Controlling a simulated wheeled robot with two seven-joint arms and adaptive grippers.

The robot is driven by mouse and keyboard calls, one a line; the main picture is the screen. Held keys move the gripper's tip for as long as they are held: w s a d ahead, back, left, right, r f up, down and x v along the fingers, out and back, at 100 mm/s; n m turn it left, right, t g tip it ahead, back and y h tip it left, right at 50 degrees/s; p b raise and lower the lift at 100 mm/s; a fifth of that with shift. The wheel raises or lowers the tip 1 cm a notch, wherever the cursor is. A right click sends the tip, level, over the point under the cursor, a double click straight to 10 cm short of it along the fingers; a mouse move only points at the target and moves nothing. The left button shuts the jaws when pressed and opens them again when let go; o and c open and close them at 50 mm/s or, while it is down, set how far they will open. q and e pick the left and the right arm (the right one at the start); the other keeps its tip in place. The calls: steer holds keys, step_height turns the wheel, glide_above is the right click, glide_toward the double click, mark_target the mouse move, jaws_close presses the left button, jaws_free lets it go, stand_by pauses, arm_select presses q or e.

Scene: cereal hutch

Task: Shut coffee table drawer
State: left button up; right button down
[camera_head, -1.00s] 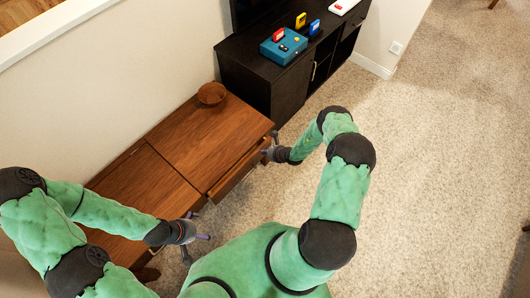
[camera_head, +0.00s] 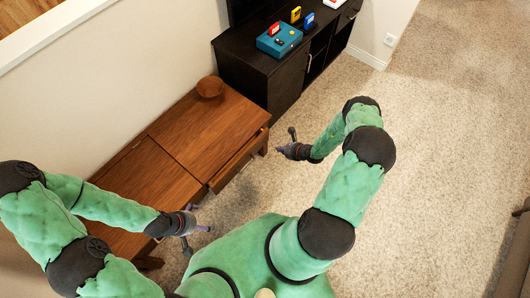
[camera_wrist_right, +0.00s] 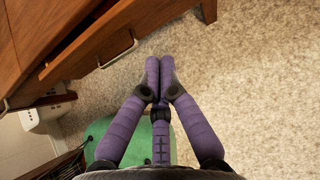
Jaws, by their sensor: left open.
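The brown wooden coffee table (camera_head: 200,130) stands against the wall. Its drawer (camera_head: 238,163) is on the side facing the room and sticks out a little, with a dark gap along its top. In the right wrist view the drawer front (camera_wrist_right: 80,58) and its metal handle (camera_wrist_right: 118,50) show at upper left. My right gripper (camera_head: 281,150) is off the drawer's far end, apart from it. In the wrist view its purple fingers (camera_wrist_right: 160,75) are together with nothing between them. My left gripper (camera_head: 206,217) is open and empty near the table's near end.
A wooden bowl (camera_head: 210,87) sits at the table's back corner. A black cabinet (camera_head: 283,82) beyond the table holds a teal box (camera_head: 279,42) and small coloured items. The carpet (camera_head: 430,150) to the right is clear.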

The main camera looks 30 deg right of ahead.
steer(key=s+a+f+t+y+b, duration=0.1)
steer(key=s+a+f+t+y, duration=0.15)
steer(key=a+f, duration=0.45)
steer(key=t+b, duration=0.2)
steer(key=t, duration=0.4)
glide_toward(234, 166)
arm_select(q)
step_height(234, 166, down, 6)
steer(key=b, duration=0.3)
arm_select(e)
steer(key=shift+y, duration=0.35)
steer(key=x, duration=0.7)
steer(key=shift+w+d+f, duration=0.1)
steer(key=shift+d+f, duration=0.1)
steer(key=shift+d, duration=0.05)
